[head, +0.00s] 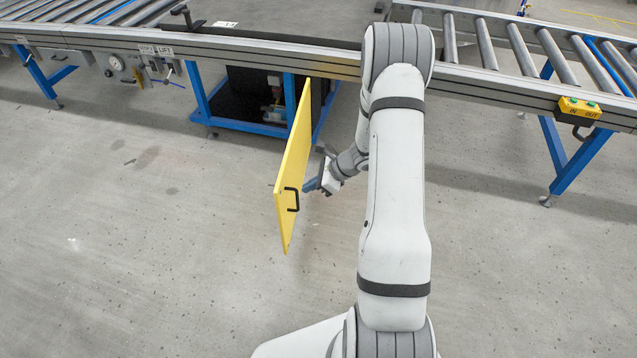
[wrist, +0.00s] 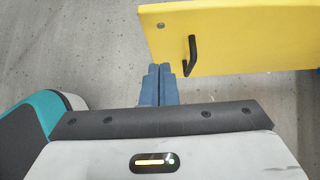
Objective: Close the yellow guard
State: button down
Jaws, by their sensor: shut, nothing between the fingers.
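The yellow guard (head: 294,165) is a flat panel that stands swung out from the blue frame under the conveyor, so it is open. Its black handle (head: 291,200) is near its outer end. The guard (wrist: 235,35) fills the upper right of the wrist view, with the handle (wrist: 190,55) on the face seen there. My gripper (head: 309,186) is just right of the guard in the head view. In the wrist view my gripper (wrist: 159,70) has its blue fingers shut and empty, left of the handle. I cannot tell whether they touch the guard.
A conveyor (head: 255,47) runs across the back above the blue frame (head: 240,126), with a dark opening beneath. A yellow IN/OUT button box (head: 580,108) is on the right rail. The grey floor (head: 140,220) left of the guard is clear.

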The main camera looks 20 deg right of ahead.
aim_at(280, 194)
jog(key=shift+w+a+f+b, duration=0.2)
jog(key=shift+w+a+f, duration=0.25)
jog(key=shift+a, duration=0.5)
jog(key=shift+w+a+f+b, duration=0.25)
jog(key=shift+w+a+f, duration=0.25)
jog(key=shift+a, duration=0.5)
jog(key=shift+w+a+f+b, duration=0.25)
jog(key=shift+w+a, duration=0.35)
jog(key=shift+a, duration=0.35)
